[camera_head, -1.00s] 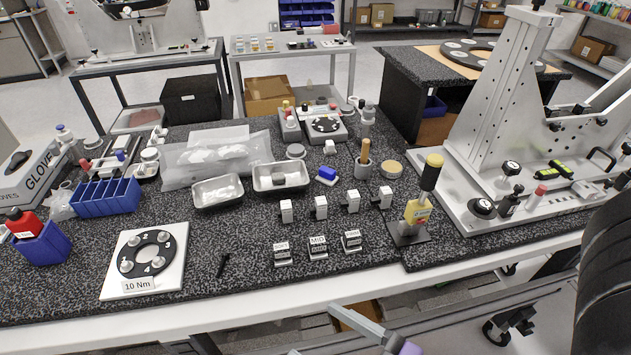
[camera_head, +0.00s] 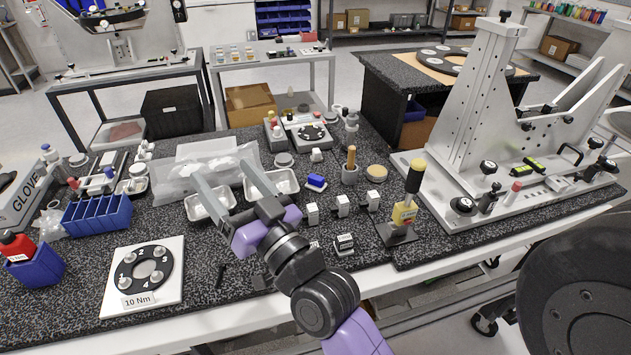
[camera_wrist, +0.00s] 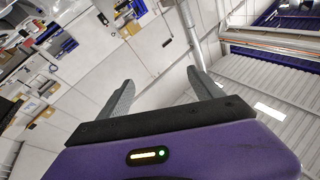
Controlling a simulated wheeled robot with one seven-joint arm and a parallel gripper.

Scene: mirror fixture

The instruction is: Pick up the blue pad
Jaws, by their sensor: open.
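The wrist view faces the far room and ceiling, and the blue pad cannot be made out there.
Two metal trays (camera_head: 283,183) lie partly behind my fingers. White-topped blocks (camera_head: 343,205) stand in front of the pad. A grey cup (camera_head: 350,174) stands to its right.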

